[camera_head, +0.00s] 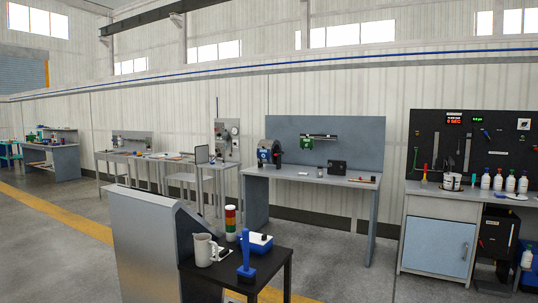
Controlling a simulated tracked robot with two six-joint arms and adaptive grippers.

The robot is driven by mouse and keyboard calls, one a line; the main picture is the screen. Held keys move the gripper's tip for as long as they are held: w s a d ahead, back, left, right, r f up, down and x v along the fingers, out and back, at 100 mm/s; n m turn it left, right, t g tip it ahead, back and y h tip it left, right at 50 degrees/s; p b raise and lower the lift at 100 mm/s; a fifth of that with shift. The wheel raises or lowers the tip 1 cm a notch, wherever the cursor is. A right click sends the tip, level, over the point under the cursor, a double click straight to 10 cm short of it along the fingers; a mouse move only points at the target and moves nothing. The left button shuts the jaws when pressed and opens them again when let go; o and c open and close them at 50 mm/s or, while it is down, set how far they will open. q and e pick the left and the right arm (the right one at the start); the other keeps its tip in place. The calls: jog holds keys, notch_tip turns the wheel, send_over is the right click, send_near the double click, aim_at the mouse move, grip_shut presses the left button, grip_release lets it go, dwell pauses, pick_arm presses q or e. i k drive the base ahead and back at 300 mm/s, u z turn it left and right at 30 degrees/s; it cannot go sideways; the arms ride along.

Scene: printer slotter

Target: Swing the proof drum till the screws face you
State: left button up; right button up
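No gripper of mine shows in the head view. A dark round, drum-like part (277,152) sits beside a small green and blue unit (264,156) at the left end of the grey workbench (310,178) in the middle distance. I cannot tell for sure that it is the proof drum. It is too small to make out any screws or which way they face.
Nearby stands a grey cabinet (145,250) beside a black table (278,262) with a mug (204,252), a signal lamp (230,220) and a blue upright tool (246,262). A blue-door cabinet (438,245) stands right. Open floor (335,265) lies before the workbench.

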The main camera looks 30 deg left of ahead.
aim_at(275, 146)
jog(key=u, duration=0.2)
jog(key=i, duration=5.95)
jog(key=u, duration=1.5)
